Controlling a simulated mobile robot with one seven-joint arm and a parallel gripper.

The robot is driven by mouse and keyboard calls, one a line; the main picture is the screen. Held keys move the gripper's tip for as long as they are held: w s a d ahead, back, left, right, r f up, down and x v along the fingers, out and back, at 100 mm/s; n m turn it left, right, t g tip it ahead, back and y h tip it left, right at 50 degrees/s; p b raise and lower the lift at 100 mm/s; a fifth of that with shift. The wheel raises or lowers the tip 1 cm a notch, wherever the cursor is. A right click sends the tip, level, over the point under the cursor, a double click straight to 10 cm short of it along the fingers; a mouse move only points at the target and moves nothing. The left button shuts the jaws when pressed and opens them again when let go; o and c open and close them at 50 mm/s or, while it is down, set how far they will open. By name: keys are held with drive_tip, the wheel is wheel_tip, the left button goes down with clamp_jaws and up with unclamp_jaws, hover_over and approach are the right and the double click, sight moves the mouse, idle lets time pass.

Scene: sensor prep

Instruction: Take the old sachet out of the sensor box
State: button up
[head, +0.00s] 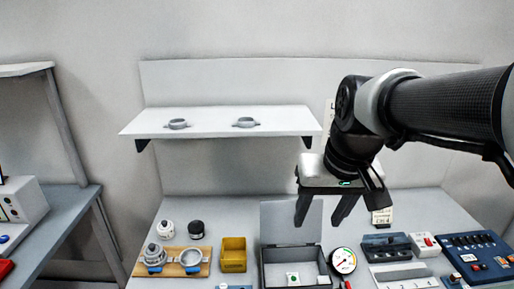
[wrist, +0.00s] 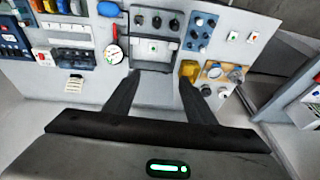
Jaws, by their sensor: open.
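The sensor box (head: 264,268) is a grey open box at the bottom centre of the head view, its lid (head: 282,222) standing up behind it. A small white sachet with a green mark (head: 293,279) lies inside. In the wrist view the box (wrist: 132,50) is at top centre, with the sachet (wrist: 152,47) inside. My gripper (head: 325,217) is open and empty, its fingers pointing down. It is above and behind the box, a little to the right in the head view. The wrist view shows the gripper (wrist: 159,77) with the lid area between its fingers.
A round gauge (head: 343,261) stands right of the box. A yellow bin (head: 233,255) and a wooden board with metal fittings (head: 172,262) are to the left. A shelf (head: 215,122) with two rings is above. Control panels (head: 480,258) fill the right side.

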drive_tip(key=w+f+g+b, duration=0.2)
drive_tip(key=w+f+b, duration=0.2)
drive_tip(key=w+f, duration=0.45)
drive_tip(key=w+f+g+b, duration=0.1)
drive_tip(key=w+f+b, duration=0.35)
drive_tip(key=f, duration=0.75)
hover_over(293, 278)
drive_tip(key=shift+h, duration=0.4)
drive_tip(key=f, duration=1.1)
drive_tip(key=shift+w+d+f+b, duration=0.1)
drive_tip(key=shift+w+f+b, duration=0.25)
drive_tip(key=shift+f+b, duration=0.05)
drive_tip(key=f, duration=0.2)
drive_tip(key=f+b, duration=0.1)
drive_tip(key=f, duration=0.1)
drive_tip(key=shift+s+f, duration=0.1)
drive_tip(key=shift+s, duration=0.2)
drive_tip(key=shift+f, duration=0.45)
drive_tip(key=shift+c, duration=0.4)
drive_tip(key=c, duration=1)
